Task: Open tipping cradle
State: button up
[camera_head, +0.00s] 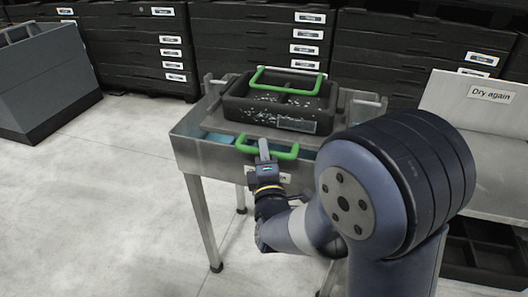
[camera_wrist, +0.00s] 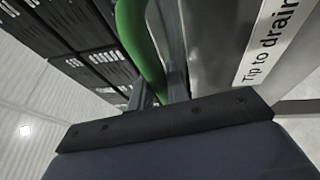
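The tipping cradle is a grey metal stand (camera_head: 188,146) with a green front handle (camera_head: 284,153). A black crate (camera_head: 235,105) with a second green handle (camera_head: 290,71) sits level on top, with wet-looking specks inside. My gripper (camera_head: 264,148) is at the front handle, its fingers crossing the bar left of its middle. In the wrist view the green handle (camera_wrist: 140,45) runs down between my two fingers (camera_wrist: 158,98), close to both. Whether they press on it I cannot tell. A "Tip to drain" label (camera_wrist: 268,40) shows on the cradle's front.
Stacks of black labelled crates (camera_head: 135,45) line the back. A grey bin (camera_head: 45,80) stands at the far left. The floor left of the cradle is clear.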

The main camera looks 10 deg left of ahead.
grip_shut()
jog(key=shift+r, duration=0.1)
